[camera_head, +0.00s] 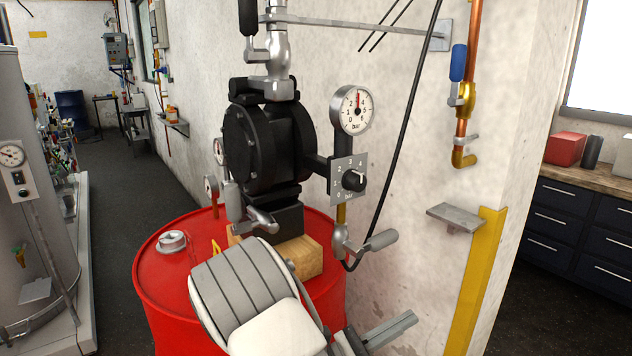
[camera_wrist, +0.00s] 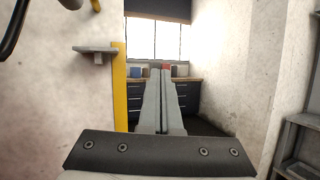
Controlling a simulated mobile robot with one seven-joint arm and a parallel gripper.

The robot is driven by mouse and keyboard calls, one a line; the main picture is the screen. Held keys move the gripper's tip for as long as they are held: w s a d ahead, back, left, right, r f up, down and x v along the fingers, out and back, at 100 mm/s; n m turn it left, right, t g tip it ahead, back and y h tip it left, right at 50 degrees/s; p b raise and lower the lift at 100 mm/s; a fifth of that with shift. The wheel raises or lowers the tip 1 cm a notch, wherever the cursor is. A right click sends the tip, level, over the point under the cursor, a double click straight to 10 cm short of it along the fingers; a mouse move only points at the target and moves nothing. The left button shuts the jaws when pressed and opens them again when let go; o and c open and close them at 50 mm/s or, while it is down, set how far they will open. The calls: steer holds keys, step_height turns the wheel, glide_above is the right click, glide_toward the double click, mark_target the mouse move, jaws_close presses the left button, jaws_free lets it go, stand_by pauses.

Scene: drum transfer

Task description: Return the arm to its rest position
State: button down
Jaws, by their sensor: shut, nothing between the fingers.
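My arm (camera_head: 250,290) reaches up from the bottom of the head view, in front of the red drum. My gripper (camera_head: 408,322) is at its end, low and right of the drum, with its fingers pointing right. In the wrist view my gripper (camera_wrist: 160,74) shows its two long grey fingers side by side, shut and empty. They point toward the dark drawers and the window. The gripper appears apart from everything around it. Part of the wrist is cut off by the lower edge of the head view.
The red drum (camera_head: 165,305) carries a black pump (camera_head: 265,145) on a wooden block (camera_head: 305,262). A pressure gauge (camera_head: 352,108) and a lever valve (camera_head: 375,242) stand close above my arm. A small wall shelf (camera_head: 456,216) and a yellow post (camera_head: 478,285) are to the right.

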steer(key=s+d+r+m+g+y, duration=0.1)
steer(key=s+d+m+g+y, duration=0.2)
steer(key=s+m+g+y, duration=0.3)
steer(key=s+d+r+m+g+y, duration=0.1)
steer(key=s+d+m+g+y, duration=0.4)
steer(key=s, duration=0.3)
steer(key=s+a+r+m+t+y, duration=0.4)
steer(key=a+r+m+t+y, duration=0.5)
steer(key=a+y, duration=0.1)
steer(key=shift+m+t+p, duration=0.3)
steer(key=shift+m+p, duration=0.05)
steer(key=shift+m, duration=0.05)
steer(key=shift+r, duration=0.1)
